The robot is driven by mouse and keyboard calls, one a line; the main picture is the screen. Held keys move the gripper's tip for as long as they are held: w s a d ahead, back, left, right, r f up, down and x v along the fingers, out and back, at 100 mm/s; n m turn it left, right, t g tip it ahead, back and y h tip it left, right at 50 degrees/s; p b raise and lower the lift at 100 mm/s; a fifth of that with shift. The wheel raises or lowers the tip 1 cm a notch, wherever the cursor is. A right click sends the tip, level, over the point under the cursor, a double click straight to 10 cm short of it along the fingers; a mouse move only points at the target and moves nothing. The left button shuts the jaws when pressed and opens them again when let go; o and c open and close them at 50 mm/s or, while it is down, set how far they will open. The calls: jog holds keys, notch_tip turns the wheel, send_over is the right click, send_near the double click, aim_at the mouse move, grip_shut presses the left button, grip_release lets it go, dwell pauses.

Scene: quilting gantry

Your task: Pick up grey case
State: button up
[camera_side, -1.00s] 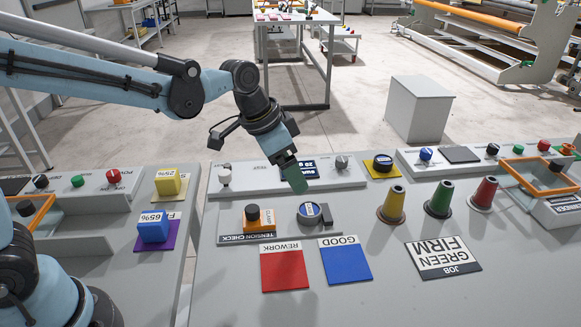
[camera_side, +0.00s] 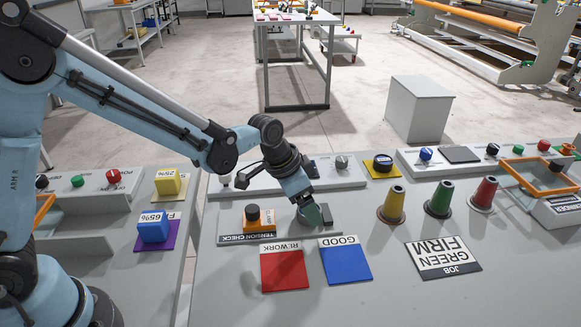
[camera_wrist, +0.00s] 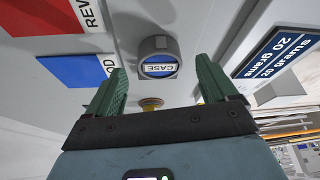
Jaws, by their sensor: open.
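The grey case (camera_wrist: 148,46) is a short round piece with a blue face and a white label reading CASE. In the wrist view it lies ahead of my gripper (camera_wrist: 160,66), roughly centred between the two green fingers. The fingers stand apart with nothing held between them.
An orange clamp with a black knob (camera_side: 253,213) stands on the plate left of my gripper. A red REWORK card (camera_side: 284,270) and a blue GOOD card (camera_side: 345,262) lie in front.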

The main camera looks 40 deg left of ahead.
jog(key=shift+x, duration=1.05)
jog(key=shift+c, duration=0.2)
jog(key=c, duration=1.1)
jog(key=shift+r, duration=0.1)
